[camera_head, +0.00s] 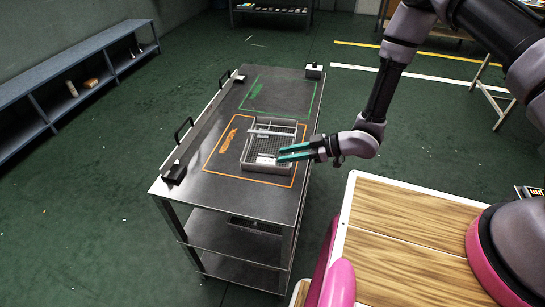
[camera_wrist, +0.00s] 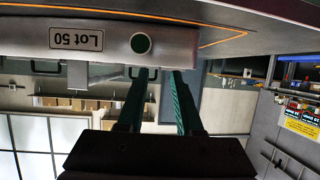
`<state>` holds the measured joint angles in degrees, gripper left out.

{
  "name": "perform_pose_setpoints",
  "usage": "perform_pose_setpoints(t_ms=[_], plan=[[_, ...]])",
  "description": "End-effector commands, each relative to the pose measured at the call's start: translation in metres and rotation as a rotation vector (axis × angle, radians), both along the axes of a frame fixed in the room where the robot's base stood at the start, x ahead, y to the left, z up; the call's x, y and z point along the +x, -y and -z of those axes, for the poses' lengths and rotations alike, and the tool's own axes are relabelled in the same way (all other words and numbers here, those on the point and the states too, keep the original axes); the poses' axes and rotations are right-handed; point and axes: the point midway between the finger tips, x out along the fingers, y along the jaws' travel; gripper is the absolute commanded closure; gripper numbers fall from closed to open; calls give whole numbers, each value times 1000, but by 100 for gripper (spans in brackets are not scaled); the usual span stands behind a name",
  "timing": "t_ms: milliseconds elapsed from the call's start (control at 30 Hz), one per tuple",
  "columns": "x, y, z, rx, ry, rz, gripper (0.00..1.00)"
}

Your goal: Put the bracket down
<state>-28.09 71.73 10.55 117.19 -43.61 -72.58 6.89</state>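My gripper (camera_head: 279,154) reaches in from the right at the near right side of a grey mesh-bottomed tray (camera_head: 246,157) on the steel cart. Its two teal fingers are apart, and I see nothing held between them; they also show apart in the wrist view (camera_wrist: 160,76). A small white piece (camera_head: 265,159) lies in the tray just left of the fingertips. I cannot tell whether it is the bracket.
The tray stands inside an orange outline (camera_head: 217,151) on the cart top (camera_head: 213,190). A green outline (camera_head: 310,101) beyond it is empty. Black handles line the cart's left edge, and a small box (camera_head: 314,72) stands at its far right corner.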

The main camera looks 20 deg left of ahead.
Motion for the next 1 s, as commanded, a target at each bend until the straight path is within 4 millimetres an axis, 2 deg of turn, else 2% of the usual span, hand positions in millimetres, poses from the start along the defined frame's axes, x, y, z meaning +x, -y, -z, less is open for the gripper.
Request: perform_pose_setpoints(t_ms=[100, 300, 567, 667, 767, 833, 933, 1000], plan=[[5, 21, -10, 0, 0, 3, 65], [9, 42, -18, 0, 0, 2, 65], [9, 46, -19, 0, 0, -1, 65], [15, 46, -22, -9, 7, 10, 65], [41, 51, -34, -53, 38, 59, 65], [71, 59, -51, -108, 72, 126, 65], [125, 81, -86, -208, 123, 263, 65], [159, 103, -115, -280, 147, 374, 65]])
